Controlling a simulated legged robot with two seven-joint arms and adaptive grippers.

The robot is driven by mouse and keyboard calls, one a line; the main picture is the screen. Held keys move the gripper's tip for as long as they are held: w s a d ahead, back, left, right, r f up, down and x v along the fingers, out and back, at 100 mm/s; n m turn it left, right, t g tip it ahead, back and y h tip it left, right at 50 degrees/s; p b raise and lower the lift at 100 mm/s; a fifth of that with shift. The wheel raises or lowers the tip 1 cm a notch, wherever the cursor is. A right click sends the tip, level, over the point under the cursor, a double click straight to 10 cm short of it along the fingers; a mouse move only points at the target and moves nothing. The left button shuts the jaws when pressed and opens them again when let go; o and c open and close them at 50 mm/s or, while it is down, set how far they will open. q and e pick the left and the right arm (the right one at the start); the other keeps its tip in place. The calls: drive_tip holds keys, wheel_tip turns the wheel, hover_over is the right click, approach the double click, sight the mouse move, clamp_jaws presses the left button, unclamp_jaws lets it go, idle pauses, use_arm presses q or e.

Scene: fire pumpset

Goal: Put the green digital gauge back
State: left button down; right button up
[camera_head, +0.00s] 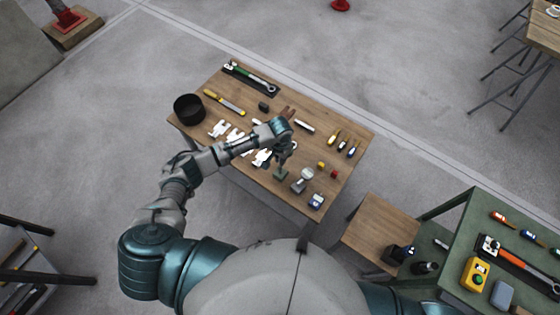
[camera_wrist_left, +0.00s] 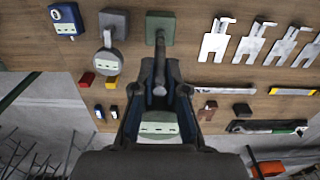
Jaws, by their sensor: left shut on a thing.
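The green digital gauge shows its square green base (camera_head: 281,174) near the front edge of the wooden table (camera_head: 222,88) in the head view. My left gripper (camera_head: 284,150) is just above that base and shut on the gauge. In the left wrist view the green base (camera_wrist_left: 160,28) is beyond the fingers, and a pale green display face (camera_wrist_left: 158,127) shows between the fingers of the left gripper (camera_wrist_left: 160,90). The fingers hide part of the gauge. I cannot tell whether the base touches the table. My right gripper is out of view.
A grey round gauge (camera_head: 307,174) and a blue meter (camera_head: 316,201) stand to the right of the green base. White flat pieces (camera_head: 219,129) lie to the left. A black pot (camera_head: 188,109) stands at the left corner. Small red and yellow blocks (camera_head: 321,166) are nearby.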

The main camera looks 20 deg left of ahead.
use_arm(q)
drive_tip(key=f, duration=0.1)
drive_tip(key=a+f, duration=0.1)
drive_tip(key=f, duration=0.1)
drive_tip(key=shift+w+a+f, duration=0.25)
drive_tip(key=shift+a, duration=0.1)
drive_tip(key=shift+d, duration=0.45)
drive_tip(key=c, duration=1.2)
unclamp_jaws()
drive_tip(key=shift+d+f, duration=0.1)
drive_tip(key=shift+f, duration=0.05)
drive_tip(key=shift+s, duration=0.1)
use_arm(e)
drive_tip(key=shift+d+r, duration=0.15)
use_arm(q)
drive_tip(key=shift+a, duration=0.25)
